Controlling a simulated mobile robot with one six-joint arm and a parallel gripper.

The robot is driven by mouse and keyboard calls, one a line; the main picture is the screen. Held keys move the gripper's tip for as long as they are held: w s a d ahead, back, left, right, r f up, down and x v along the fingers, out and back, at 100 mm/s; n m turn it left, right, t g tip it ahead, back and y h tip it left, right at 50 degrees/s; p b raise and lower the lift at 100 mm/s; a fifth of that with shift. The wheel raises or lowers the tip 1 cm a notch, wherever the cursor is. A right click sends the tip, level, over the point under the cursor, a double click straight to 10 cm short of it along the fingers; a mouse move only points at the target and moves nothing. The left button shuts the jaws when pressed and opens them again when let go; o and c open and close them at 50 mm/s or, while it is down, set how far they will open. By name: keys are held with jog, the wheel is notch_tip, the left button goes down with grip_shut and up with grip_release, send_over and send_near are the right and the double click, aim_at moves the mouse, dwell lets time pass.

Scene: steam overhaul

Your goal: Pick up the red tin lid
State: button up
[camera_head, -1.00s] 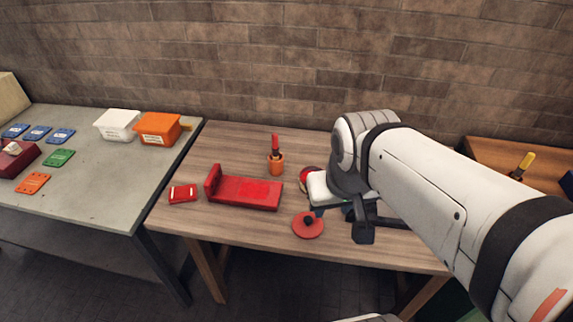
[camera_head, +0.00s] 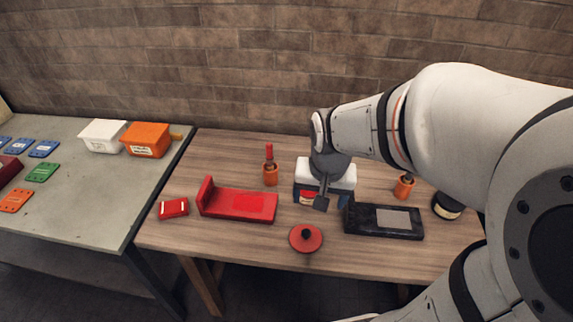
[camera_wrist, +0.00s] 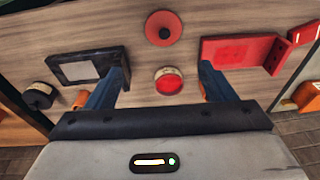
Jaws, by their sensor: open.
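A round red lid with a black knob (camera_head: 306,238) lies flat near the front edge of the wooden table. It also shows at the top of the wrist view (camera_wrist: 163,28). A small round tin with a red top and a pale band (camera_wrist: 169,80) stands behind it; in the head view the tin (camera_head: 307,197) is partly hidden by my gripper. My gripper (camera_head: 321,197) is open and empty, pointing down above the tin. In the wrist view the tin appears between the blue fingers, and the knobbed lid lies beyond the fingertips.
A red stand (camera_head: 238,205) and small red box (camera_head: 173,208) lie left. A black tray with a grey plate (camera_head: 384,219) lies right of the lid. Orange cups (camera_head: 270,175) (camera_head: 404,187) stand behind. A dark round pot (camera_head: 447,206) is far right. Bare wood surrounds the lid.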

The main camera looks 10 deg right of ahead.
aim_at(306, 232)
jog(key=o, duration=0.5)
jog(key=w+f+m, duration=0.2)
jog(key=f, duration=0.3)
jog(key=w+f+m+g, duration=0.1)
jog(key=w+f, duration=0.1)
jog(key=f, duration=0.4)
jog(key=w+f+m+g, duration=0.1)
jog(key=w+f+m, duration=0.1)
jog(key=f, duration=0.3)
jog(key=shift+w+f+m+b, duration=0.3)
jog(key=shift+w+f+b, duration=0.1)
jog(key=shift+w, duration=0.05)
jog(key=shift+a+f+p, duration=0.1)
jog(key=shift+f+p, duration=0.6)
jog(key=shift+f, duration=3.35)
